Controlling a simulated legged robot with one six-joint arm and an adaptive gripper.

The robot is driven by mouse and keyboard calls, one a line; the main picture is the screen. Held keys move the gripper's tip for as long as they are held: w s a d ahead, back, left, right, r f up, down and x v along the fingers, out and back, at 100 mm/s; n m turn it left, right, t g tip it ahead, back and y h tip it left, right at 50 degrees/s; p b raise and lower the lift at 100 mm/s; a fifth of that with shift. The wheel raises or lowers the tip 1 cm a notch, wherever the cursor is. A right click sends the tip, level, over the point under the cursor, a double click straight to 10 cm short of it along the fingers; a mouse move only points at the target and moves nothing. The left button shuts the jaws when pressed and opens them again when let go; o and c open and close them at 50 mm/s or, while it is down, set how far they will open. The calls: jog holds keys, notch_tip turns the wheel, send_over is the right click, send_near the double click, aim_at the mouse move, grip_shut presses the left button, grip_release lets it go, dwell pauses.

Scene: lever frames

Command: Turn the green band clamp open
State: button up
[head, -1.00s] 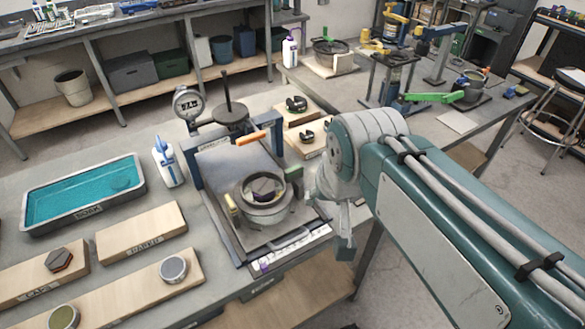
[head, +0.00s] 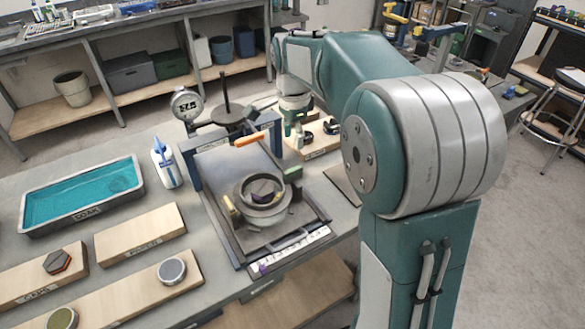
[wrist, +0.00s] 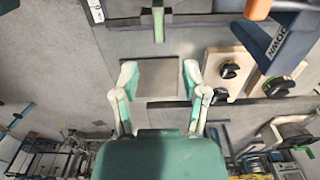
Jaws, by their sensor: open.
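A round metal pot (head: 264,198) sits on the framed rig. It has a green tab (head: 293,173) on its right and a yellow handle on its left; I take the green tab to belong to the band clamp. My gripper (head: 297,138) points down behind the rig, near the wooden blocks with black knobs. In the wrist view my gripper (wrist: 159,75) is open and empty, its fingers spread over a flat brown-grey plate (wrist: 150,77). A green bar (wrist: 158,22) stands at the top, ahead of and apart from the fingers; it looks like the same clamp tab.
A press with a dial gauge (head: 187,104) and an orange-handled lever (head: 251,139) stands at the rig's back. Knob blocks (wrist: 228,72) lie right of my fingers. A teal tray (head: 82,193), a bottle (head: 165,163) and wooden boards (head: 140,232) fill the left.

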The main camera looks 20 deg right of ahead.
aim_at(293, 169)
notch_tip(293, 169, down, 11)
jog(key=shift+r, duration=0.15)
dwell(0.4)
grip_shut()
